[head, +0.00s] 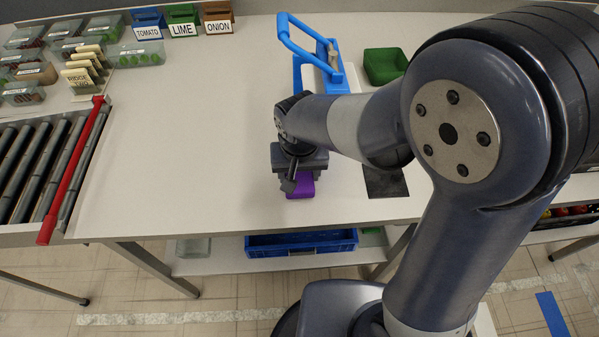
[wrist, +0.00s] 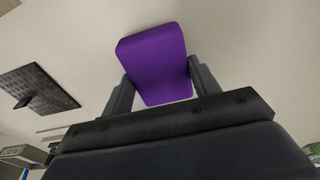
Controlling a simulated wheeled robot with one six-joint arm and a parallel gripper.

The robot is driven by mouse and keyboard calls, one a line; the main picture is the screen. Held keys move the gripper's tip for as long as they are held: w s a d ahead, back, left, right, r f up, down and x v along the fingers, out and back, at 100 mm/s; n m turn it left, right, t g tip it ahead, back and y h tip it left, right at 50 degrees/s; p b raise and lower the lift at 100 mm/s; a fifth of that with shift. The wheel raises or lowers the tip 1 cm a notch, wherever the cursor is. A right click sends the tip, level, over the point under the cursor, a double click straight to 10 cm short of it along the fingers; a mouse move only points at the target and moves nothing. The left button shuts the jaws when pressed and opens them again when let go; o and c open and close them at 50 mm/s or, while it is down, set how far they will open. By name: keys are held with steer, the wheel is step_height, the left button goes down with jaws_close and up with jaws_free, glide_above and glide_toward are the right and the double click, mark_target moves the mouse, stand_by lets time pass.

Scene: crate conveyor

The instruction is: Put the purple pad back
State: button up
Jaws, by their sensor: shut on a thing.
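The purple pad (head: 301,187) shows below my gripper (head: 300,178) in the head view, over the front part of the white table. In the wrist view the purple pad (wrist: 157,62) sits between the two fingers of my gripper (wrist: 160,82), which are shut on its sides. My wrist hides part of the pad in the head view. I cannot tell whether the pad touches the table. A dark flat plate (head: 385,182) lies to the right of the pad on the table; it also shows at the left in the wrist view (wrist: 38,90).
A blue framed device (head: 318,60) and a green bin (head: 384,65) stand behind my arm. Labelled bins (head: 183,20) and clear boxes (head: 136,54) are at the back left. A roller conveyor (head: 40,165) with a red bar (head: 75,170) is at left. The table's left middle is clear.

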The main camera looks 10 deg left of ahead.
steer(key=shift+f, duration=0.25)
steer(key=shift+f, duration=0.2)
steer(key=o, duration=1.1)
steer(key=r, duration=0.4)
steer(key=s+r, duration=0.1)
steer(key=r, duration=0.7)
steer(key=shift+s+d+r, duration=0.15)
steer(key=shift+s+r, duration=0.05)
steer(key=shift+s, duration=0.05)
